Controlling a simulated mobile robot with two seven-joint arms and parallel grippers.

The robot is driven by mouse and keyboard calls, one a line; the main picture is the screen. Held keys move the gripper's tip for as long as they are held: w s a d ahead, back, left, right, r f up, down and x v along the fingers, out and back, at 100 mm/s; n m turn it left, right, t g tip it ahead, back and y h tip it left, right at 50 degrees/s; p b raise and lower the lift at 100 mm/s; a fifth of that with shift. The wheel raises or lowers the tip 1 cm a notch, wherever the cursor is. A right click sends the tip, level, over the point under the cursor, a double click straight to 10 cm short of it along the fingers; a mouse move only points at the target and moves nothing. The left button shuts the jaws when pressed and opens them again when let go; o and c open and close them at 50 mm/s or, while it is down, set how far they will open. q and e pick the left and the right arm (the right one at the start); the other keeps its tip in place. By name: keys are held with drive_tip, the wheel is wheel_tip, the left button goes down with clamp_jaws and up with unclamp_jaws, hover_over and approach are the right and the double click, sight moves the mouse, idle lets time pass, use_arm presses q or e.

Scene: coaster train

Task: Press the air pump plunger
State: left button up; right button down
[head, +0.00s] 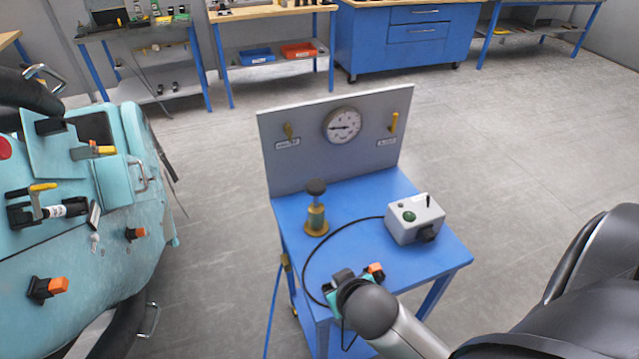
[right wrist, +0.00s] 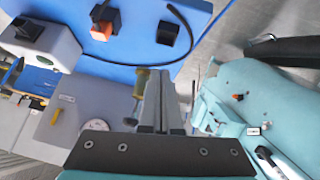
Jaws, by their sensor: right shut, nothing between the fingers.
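The air pump (head: 317,218) stands upright on the blue table, with a brass-coloured body and a round black plunger knob (head: 316,187) on top. The knob stands raised above the body. In the right wrist view the pump's brass body (right wrist: 140,83) shows just left of my fingers, partly hidden by them. My right gripper (right wrist: 163,76) is shut and empty, above the table's front part. In the head view its fingers are hidden behind my own wrist. I cannot tell whether the fingers touch the pump. My left gripper is not in view.
A grey back panel (head: 300,168) carries a round gauge (head: 342,125) and two yellow valves. A grey box (head: 415,219) with a green button stands right of the pump. A teal train car (head: 100,244) stands left.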

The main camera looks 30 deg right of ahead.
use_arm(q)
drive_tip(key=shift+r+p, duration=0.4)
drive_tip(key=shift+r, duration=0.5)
use_arm(e)
drive_tip(key=w+d+r+t, duration=0.3)
drive_tip(key=w+r, duration=0.2)
drive_tip(key=r, duration=0.1)
drive_tip(key=w+d+r+m+t+h, duration=0.1)
drive_tip(key=w+d+r+t, duration=0.2)
drive_tip(key=w+r, duration=0.3)
drive_tip(key=shift+r+m+t, duration=0.3)
drive_tip(key=shift+r+t, duration=0.15)
drive_tip(key=shift+t, duration=0.35)
drive_tip(key=shift+d, duration=0.1)
hover_over(319, 192)
wheel_tip(319, 192, down, 2)
drive_tip(key=shift+d+f, duration=0.1)
drive_tip(key=shift+f, duration=0.05)
wheel_tip(319, 192, down, 3)
drive_tip(key=shift+r, duration=0.2)
use_arm(q)
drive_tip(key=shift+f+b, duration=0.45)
drive_tip(key=shift+b, duration=0.05)
use_arm(e)
drive_tip(key=shift+f, duration=0.8)
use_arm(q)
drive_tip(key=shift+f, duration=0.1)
